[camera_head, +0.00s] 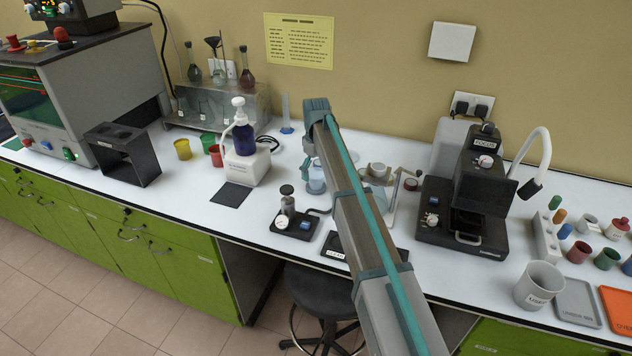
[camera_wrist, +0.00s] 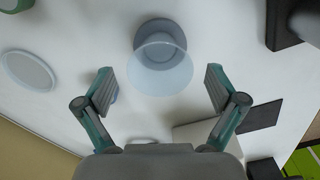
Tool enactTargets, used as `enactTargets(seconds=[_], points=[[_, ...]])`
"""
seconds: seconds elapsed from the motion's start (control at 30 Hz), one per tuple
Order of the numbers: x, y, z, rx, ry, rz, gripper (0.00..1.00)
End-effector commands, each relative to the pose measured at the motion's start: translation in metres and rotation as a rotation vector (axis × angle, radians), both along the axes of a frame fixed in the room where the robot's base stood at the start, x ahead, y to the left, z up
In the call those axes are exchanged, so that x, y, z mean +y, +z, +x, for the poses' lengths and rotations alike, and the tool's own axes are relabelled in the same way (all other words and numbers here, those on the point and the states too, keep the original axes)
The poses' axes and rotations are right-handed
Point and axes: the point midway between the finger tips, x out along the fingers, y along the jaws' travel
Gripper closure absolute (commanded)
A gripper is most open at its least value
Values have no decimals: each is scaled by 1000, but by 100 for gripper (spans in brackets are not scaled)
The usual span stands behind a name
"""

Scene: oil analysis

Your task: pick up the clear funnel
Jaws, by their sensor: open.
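The clear funnel (camera_wrist: 160,72) shows in the wrist view as a pale, see-through cone. It overlaps a darker grey-blue round base (camera_wrist: 159,32); I cannot tell whether the two touch. My gripper (camera_wrist: 160,92) is open and empty, with one finger on each side of the funnel's near edge and apart from it. In the head view a pale, see-through piece, likely the funnel (camera_head: 316,182), shows just left of my arm on the white bench. My arm hides part of that spot, and the fingers are not clear there.
A clear round dish (camera_wrist: 28,70) lies left in the wrist view. In the head view, a small black device (camera_head: 296,222) stands front left of the funnel. A purple pump bottle (camera_head: 243,138) is further left. A black microscope-like instrument (camera_head: 470,205) stands right of my arm.

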Motion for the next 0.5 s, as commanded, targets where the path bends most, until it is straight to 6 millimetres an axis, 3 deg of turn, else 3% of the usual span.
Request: enactTargets(seconds=[0.2,0.4,0.5], points=[[0,-21,-1,0,0,0,6],[0,-23,0,0,0,0,6],[0,-22,0,0,0,0,22]])
